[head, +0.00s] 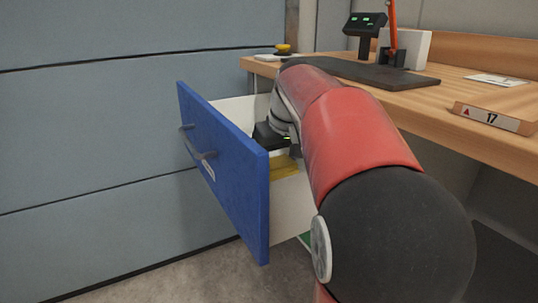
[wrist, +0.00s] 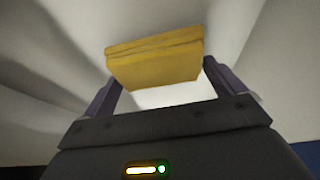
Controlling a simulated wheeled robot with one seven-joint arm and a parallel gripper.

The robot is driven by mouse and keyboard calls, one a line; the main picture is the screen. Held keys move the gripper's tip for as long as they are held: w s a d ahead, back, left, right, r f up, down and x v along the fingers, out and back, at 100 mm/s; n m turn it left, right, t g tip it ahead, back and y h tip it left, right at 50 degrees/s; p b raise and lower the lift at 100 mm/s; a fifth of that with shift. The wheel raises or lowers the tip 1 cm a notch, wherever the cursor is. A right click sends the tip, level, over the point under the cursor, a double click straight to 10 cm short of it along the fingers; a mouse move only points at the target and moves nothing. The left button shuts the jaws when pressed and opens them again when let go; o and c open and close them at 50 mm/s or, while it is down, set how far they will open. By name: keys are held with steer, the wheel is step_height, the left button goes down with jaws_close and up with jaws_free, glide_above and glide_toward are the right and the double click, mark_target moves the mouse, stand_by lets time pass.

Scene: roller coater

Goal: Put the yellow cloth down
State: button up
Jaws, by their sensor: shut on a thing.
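The yellow cloth (wrist: 155,58) is a folded, flat block. In the wrist view it sits between the two fingers of my gripper (wrist: 160,85), which is shut on it. In the head view part of the cloth (head: 285,168) shows inside the open drawer (head: 225,165), below my gripper (head: 285,150). The drawer has a blue front and white inner walls. My gripper reaches down into it, and my red and black arm hides much of the drawer's right side. Whether the cloth touches the drawer's floor cannot be told.
A small yellow-topped object (head: 283,48) sits at the desk's far left. Blue-grey panels (head: 100,110) stand behind the drawer.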

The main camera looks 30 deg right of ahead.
mark_target(275, 156)
steer(key=shift+w+d, duration=0.15)
steer(key=shift+w, duration=0.4)
steer(key=shift+w+d, duration=0.15)
steer(key=shift+w, duration=0.35)
steer(key=w, duration=0.2)
steer(key=w+d+f, duration=0.1)
steer(key=shift+f, duration=0.1)
steer(key=o, duration=0.7)
steer(key=shift+p+v, duration=0.85)
steer(key=shift+v, duration=3)
